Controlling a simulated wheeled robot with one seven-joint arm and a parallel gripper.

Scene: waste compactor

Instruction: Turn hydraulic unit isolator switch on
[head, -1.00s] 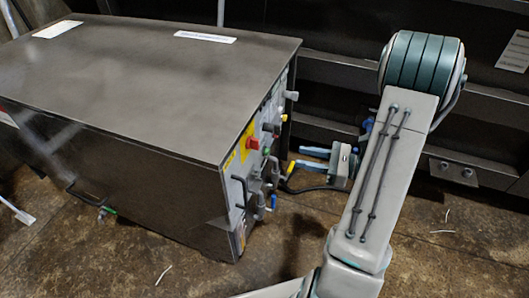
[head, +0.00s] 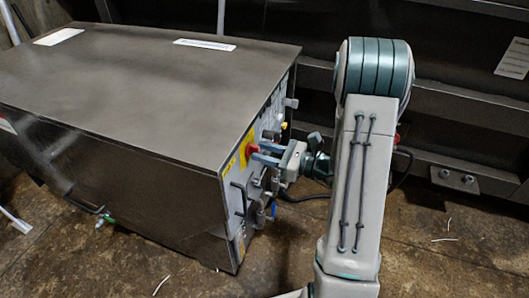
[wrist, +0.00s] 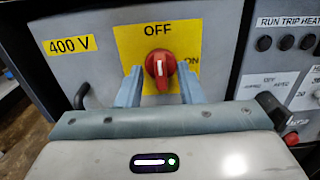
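The isolator switch is a red rotary knob (wrist: 160,66) on a yellow plate (wrist: 126,42) marked OFF at the top and ON at the right. Its white pointer line stands about upright, towards OFF. In the head view the red knob (head: 252,149) is on the front panel of the grey hydraulic unit (head: 150,165). My gripper (wrist: 161,84) is open, with one finger on each side of the knob. In the head view my gripper (head: 266,153) reaches the panel from the right. I cannot tell whether the fingers touch the knob.
A yellow 400 V label (wrist: 70,46) is left of the switch. A dark handle (wrist: 81,96) sticks out below it. Black buttons (wrist: 284,43) and another red knob (wrist: 291,138) are to the right. Pipes and valves (head: 262,200) hang below on the panel.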

